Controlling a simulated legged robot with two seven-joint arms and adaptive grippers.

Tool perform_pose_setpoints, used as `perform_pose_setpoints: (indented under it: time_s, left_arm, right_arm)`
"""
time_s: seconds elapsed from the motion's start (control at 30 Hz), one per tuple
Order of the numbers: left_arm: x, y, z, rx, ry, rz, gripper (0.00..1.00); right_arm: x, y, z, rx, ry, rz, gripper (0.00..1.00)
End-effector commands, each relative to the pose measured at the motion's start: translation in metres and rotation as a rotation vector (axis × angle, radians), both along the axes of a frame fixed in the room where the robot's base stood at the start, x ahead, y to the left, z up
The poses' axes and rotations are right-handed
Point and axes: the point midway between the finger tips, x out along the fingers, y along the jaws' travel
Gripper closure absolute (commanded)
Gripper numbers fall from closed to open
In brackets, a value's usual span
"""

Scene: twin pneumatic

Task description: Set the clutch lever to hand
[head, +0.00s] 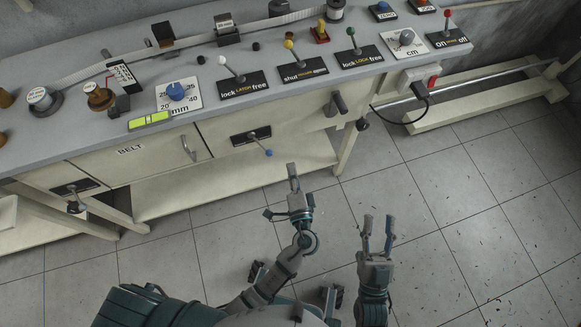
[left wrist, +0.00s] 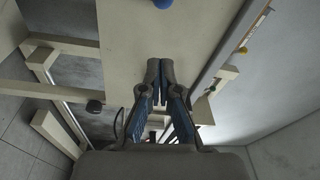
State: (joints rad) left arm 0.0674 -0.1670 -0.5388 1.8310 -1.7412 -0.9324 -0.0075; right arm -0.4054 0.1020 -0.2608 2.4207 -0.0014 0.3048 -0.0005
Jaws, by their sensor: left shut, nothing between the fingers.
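A lever with a blue ball knob (head: 268,152) sticks out from a dark plate (head: 250,136) on the bench front. Its plate's wording is too small to read, so I cannot confirm that it is the clutch lever. My left gripper (head: 292,170) is shut and empty, to the right of and a little below the knob in the head view, apart from it. In the left wrist view the closed fingertips (left wrist: 160,66) show below a blue knob (left wrist: 163,3) cut by the top edge. My right gripper (head: 378,222) is open and empty over the floor.
The bench top (head: 215,97) carries several levers on black plates, dials and a yellow-green level (head: 150,120). A drawer handle (head: 188,148) and a dark handle (head: 338,103) stick out of the front. Another dark-plated lever (head: 73,195) is at the left.

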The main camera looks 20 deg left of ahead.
Motion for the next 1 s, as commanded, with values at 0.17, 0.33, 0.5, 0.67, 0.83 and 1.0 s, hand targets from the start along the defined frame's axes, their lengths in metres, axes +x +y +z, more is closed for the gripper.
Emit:
perform_pose_setpoints:
  time_s: [0.17,0.33,0.5,0.67,0.83,1.0]
  left_arm:
    - [0.034,0.014,0.002,0.003,-0.002,0.001,1.0]
    - [0.066,0.029,0.004,0.005,-0.001,0.001,1.0]
    - [0.053,0.048,-0.001,0.003,0.001,0.0,1.0]
    - [0.044,0.059,-0.003,0.001,0.001,-0.001,1.0]
    - [0.042,0.061,-0.003,0.002,0.001,-0.001,1.0]
    - [0.042,0.06,-0.003,0.002,0.0,0.0,1.0]
  right_arm:
    - [-0.005,-0.002,0.004,0.015,-0.054,-0.002,0.6]
    - [-0.011,-0.004,0.01,0.035,-0.107,-0.003,0.6]
    - [-0.014,-0.004,0.014,0.042,-0.136,-0.003,0.6]
    - [-0.016,-0.002,0.016,0.046,-0.151,-0.004,0.6]
    - [-0.015,-0.004,0.015,0.05,-0.155,-0.004,0.6]
    - [-0.015,-0.004,0.015,0.05,-0.155,-0.004,0.6]
